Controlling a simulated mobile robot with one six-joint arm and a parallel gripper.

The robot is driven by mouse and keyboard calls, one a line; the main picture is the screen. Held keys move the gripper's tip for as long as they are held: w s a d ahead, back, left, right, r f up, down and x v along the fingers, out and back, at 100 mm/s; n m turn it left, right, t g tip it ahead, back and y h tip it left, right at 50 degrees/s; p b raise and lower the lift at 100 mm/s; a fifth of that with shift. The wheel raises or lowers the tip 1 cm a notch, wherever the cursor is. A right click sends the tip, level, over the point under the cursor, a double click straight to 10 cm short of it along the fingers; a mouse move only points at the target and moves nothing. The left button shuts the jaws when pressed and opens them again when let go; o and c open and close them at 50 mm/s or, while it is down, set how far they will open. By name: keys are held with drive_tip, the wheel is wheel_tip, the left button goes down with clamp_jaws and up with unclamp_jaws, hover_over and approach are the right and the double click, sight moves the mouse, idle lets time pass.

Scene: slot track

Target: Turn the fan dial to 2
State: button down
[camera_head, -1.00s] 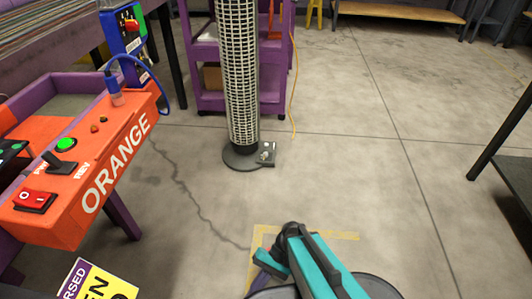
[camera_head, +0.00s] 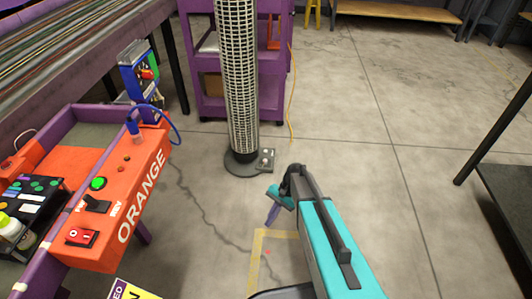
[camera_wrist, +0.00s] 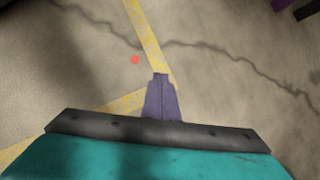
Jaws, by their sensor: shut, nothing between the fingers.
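The tower fan (camera_head: 238,75) stands upright on the concrete floor on a round dark base. A small control box (camera_head: 265,160) with light knobs sits at the right of its base; the dial's setting is too small to read. My gripper (camera_head: 270,222) is in front of the fan, below and apart from the control box in the head view, pointing down at the floor. In the wrist view my gripper's purple fingers (camera_wrist: 160,80) are together and hold nothing. The fan does not show in the wrist view.
A purple shelf cart (camera_head: 275,95) stands behind the fan, with a yellow cable (camera_head: 291,115) hanging beside it. An orange control panel (camera_head: 125,190) is at the left, a dark table (camera_head: 505,185) at the right. Yellow tape (camera_head: 256,265) marks the floor. The floor between is clear.

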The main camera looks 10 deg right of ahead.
drive_tip(key=w+d+r+m+t+h+p, duration=0.1)
drive_tip(key=w+d+r+p, duration=0.2)
drive_tip(key=w, duration=0.4)
drive_tip(key=w+d+r+m+p, duration=0.2)
drive_tip(key=w+d+r, duration=0.3)
drive_tip(key=w, duration=0.3)
drive_tip(key=shift+d+m+t+h+p, duration=0.3)
drive_tip(key=shift+d+t+h+p, duration=0.1)
drive_tip(key=shift+d+p, duration=0.15)
drive_tip(key=shift+w, duration=0.1)
